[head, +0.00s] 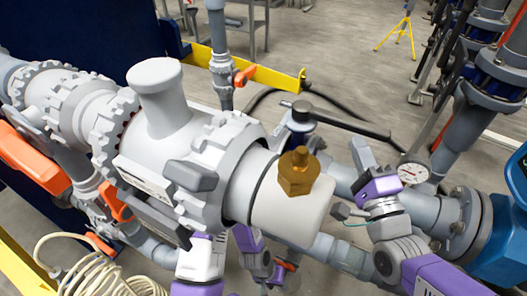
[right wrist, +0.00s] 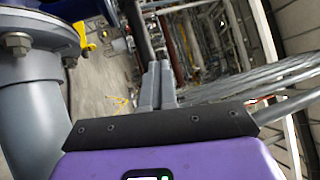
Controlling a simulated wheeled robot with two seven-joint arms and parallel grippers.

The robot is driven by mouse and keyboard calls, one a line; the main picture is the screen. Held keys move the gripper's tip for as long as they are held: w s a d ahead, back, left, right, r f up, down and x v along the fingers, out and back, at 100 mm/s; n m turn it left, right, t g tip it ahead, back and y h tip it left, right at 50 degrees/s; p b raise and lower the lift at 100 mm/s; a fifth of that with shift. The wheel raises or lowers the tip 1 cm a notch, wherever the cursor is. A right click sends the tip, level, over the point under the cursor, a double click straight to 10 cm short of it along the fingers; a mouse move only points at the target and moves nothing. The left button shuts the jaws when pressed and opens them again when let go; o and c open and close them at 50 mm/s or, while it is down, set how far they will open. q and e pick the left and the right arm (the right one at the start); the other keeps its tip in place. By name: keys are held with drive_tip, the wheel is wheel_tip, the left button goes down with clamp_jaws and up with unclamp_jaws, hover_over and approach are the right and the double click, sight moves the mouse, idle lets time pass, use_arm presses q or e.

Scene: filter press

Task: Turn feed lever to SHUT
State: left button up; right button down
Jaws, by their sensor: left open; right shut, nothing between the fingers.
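A long dark grey lever (head: 345,121) sits on a valve stem behind the large grey pipe fitting and points right in the head view. It appears to be the feed lever; no SHUT marking is readable. My left gripper (head: 188,196) is in front of the large fitting, left of and apart from the lever, and is open. Its fingers partly blend with the grey fitting. My right gripper (head: 347,212) is below the lever, near the pipe right of the brass plug, and is apart from the lever. The right wrist view shows its fingers (right wrist: 158,84) together and empty.
A brass plug (head: 298,172) tops the fitting's end. A pressure gauge (head: 413,170) and flanged pipe (head: 458,222) stand at right. Orange handles (head: 32,158) are at left. A yellow bar (head: 255,73) and black hose lie behind. Open floor (head: 340,50) shows beyond.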

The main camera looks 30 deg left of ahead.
drive_tip(key=s+a+b, duration=0.1)
drive_tip(key=s+a, duration=0.3)
drive_tip(key=a, duration=0.4)
drive_tip(key=s+a+b, duration=0.1)
drive_tip(key=s+a, duration=0.4)
drive_tip(key=a, duration=0.3)
drive_tip(key=shift+s+a+b, duration=0.15)
drive_tip(key=shift+s+b, duration=0.05)
drive_tip(key=shift+b, duration=0.2)
idle(0.7)
drive_tip(key=c, duration=0.7)
unclamp_jaws()
